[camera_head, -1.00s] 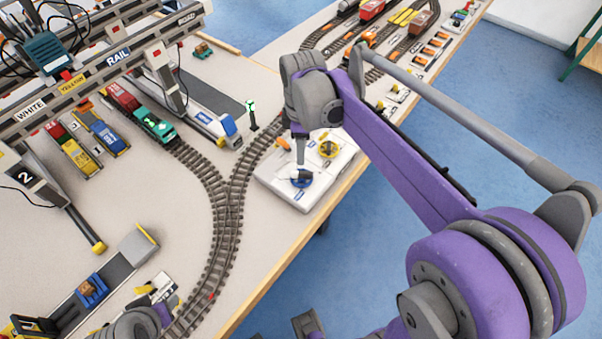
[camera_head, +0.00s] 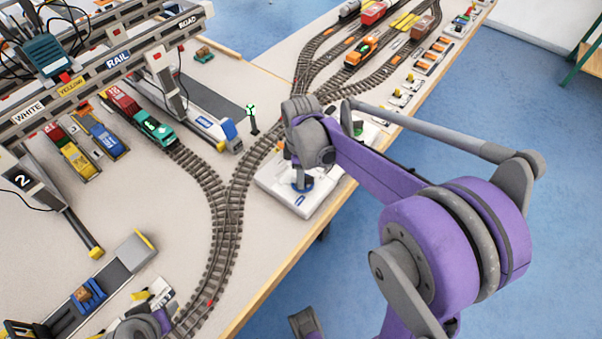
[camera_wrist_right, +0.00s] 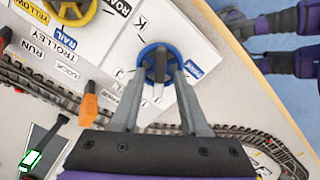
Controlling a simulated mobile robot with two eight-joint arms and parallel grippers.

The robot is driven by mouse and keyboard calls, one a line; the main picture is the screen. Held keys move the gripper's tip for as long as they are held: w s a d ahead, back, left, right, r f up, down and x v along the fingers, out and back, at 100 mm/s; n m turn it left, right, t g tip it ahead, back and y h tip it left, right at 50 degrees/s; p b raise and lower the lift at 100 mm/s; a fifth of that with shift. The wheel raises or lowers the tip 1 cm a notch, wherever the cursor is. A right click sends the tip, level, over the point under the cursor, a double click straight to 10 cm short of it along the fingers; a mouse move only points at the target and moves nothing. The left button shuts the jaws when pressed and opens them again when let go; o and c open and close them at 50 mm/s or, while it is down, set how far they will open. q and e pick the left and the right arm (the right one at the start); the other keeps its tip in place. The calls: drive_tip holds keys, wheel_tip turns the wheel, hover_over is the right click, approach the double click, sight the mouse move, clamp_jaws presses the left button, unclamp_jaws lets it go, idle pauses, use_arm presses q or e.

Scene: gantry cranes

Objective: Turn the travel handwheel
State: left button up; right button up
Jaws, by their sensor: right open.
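A blue handwheel (camera_wrist_right: 148,52) with a dark hub sits on a white control panel (camera_wrist_right: 205,50); I cannot read a "travel" label. In the wrist view my right gripper (camera_wrist_right: 160,78) is open, its two fingers reaching to the near rim of the blue wheel, with a grey peg between them. I cannot tell whether they touch. In the head view the right gripper (camera_head: 300,178) points down over the blue wheel, which is partly hidden. A yellow handwheel (camera_wrist_right: 72,8) is on the same panel. My left gripper (camera_head: 150,312) is at the bottom left, its fingers unclear.
An orange lever (camera_wrist_right: 90,102) stands beside the panel's lettered labels. Model track (camera_head: 225,220) runs left of the panel. A gantry crane (camera_head: 100,70) and a green signal (camera_head: 252,115) stand beyond. The table's wooden edge (camera_head: 290,265) is close to the panel.

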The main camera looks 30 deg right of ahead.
clamp_jaws()
idle(0.5)
use_arm(q)
drive_tip(key=shift+f, duration=0.15)
use_arm(e)
drive_tip(key=m, duration=0.6)
drive_tip(key=shift+w+d+m, duration=0.1)
drive_tip(key=shift+m, duration=0.3)
use_arm(q)
drive_tip(key=shift+f, duration=0.1)
use_arm(e)
drive_tip(key=m, duration=0.6)
drive_tip(key=shift+d+m, duration=0.15)
drive_tip(key=shift+m, duration=0.45)
unclamp_jaws()
